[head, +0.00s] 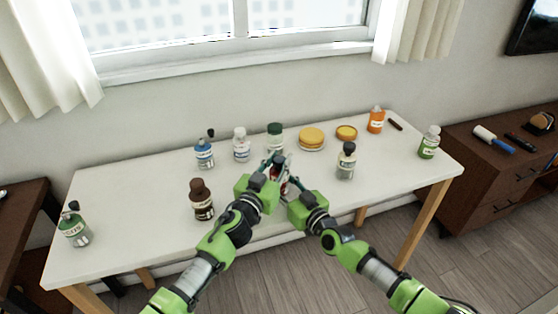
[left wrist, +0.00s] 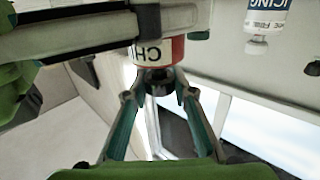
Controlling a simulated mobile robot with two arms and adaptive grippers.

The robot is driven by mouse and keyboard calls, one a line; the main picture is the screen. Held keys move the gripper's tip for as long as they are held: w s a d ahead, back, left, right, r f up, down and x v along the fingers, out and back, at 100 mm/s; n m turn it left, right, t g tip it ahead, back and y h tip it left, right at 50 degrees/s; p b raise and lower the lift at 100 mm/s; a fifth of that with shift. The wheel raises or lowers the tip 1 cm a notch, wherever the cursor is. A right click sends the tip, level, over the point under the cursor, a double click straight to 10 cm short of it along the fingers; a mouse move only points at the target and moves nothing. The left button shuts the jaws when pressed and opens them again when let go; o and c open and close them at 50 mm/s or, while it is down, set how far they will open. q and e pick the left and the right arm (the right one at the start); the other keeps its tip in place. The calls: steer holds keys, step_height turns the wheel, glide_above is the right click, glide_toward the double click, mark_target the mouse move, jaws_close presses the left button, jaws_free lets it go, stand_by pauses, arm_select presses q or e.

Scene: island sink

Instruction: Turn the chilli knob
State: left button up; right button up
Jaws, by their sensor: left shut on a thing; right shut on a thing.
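The chilli bottle (head: 279,173), red and white with a dark top, is between my two grippers at the middle of the table in the head view, partly hidden by the fingers. In the left wrist view its label (left wrist: 160,50) shows the letters "CH", and its dark knob (left wrist: 158,82) lies between my left fingertips. My left gripper (head: 273,160) is shut on the knob. My right gripper (head: 289,181) is shut on the bottle's body, below the left one; its grey finger crosses the top of the left wrist view.
The white table (head: 130,190) bears several other bottles: blue (head: 204,153), white (head: 241,147), green-capped (head: 275,136), brown (head: 201,200), dark-capped (head: 346,162), orange (head: 376,120) and green-labelled ones (head: 428,143) (head: 74,226). The left table area is mostly clear.

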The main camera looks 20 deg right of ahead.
arm_select(q)
steer(key=shift+m+g+h, duration=2.1)
steer(key=shift+g, duration=0.4)
steer(key=o, duration=1.2)
steer(key=shift+c, duration=0.2)
steer(key=shift+a, duration=0.15)
steer(key=v, duration=1.2)
